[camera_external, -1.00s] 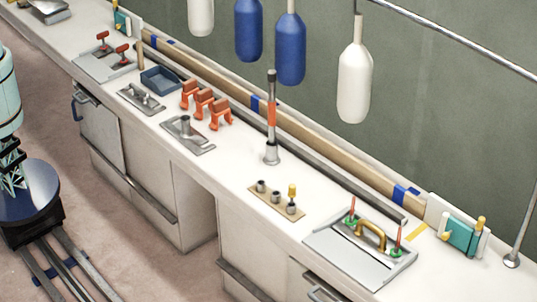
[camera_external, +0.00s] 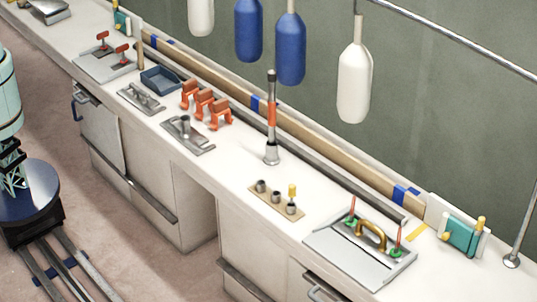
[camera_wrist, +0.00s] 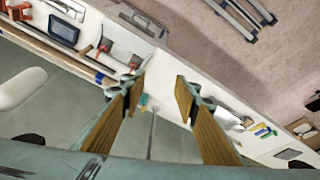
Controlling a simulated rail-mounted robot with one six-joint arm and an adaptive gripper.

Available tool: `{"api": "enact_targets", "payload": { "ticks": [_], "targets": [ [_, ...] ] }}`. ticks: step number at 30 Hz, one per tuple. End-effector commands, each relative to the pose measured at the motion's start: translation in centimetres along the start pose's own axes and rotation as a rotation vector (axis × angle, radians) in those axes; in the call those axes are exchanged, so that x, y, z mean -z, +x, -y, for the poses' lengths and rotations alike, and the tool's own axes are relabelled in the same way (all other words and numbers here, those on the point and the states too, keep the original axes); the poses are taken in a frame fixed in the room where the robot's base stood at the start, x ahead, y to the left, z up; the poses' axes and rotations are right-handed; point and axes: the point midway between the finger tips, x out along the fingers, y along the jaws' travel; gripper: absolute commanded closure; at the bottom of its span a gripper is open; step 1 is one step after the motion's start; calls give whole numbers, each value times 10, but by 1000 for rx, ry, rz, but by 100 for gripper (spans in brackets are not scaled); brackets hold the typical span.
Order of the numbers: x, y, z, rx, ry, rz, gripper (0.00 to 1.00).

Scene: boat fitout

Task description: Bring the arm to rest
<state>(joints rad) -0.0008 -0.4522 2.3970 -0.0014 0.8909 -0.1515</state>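My gripper (camera_wrist: 158,92) shows in the wrist view with its two wood-coloured fingers spread apart. The gap between the fingertips is empty, and nothing is held. Through the gap I see the white bench top and the wall beyond it. My gripper is outside the external view. There, only the lower part of my body shows, at the left edge on a round dark blue base.
The long white bench (camera_external: 238,172) carries a blue tray (camera_external: 160,80), orange clamps (camera_external: 204,103), an upright post (camera_external: 271,120) and a grey hatch with a brass handle (camera_external: 345,250). Blue and white fenders (camera_external: 290,50) hang above. Floor rails (camera_external: 62,262) run beside the bench.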

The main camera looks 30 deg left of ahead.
Motion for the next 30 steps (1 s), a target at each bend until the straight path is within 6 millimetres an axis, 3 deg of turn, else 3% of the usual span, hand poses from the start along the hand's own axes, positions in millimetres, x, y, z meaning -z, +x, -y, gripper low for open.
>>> {"api": "enact_targets", "payload": {
  "ticks": [6,12,18,30],
  "targets": [
    [-36,-1,6,-2,73,-20,72],
    [-61,0,9,-3,126,-32,72],
    [-72,1,11,-3,150,-36,72],
    [-72,1,11,-3,153,-37,72]
  ]
}}
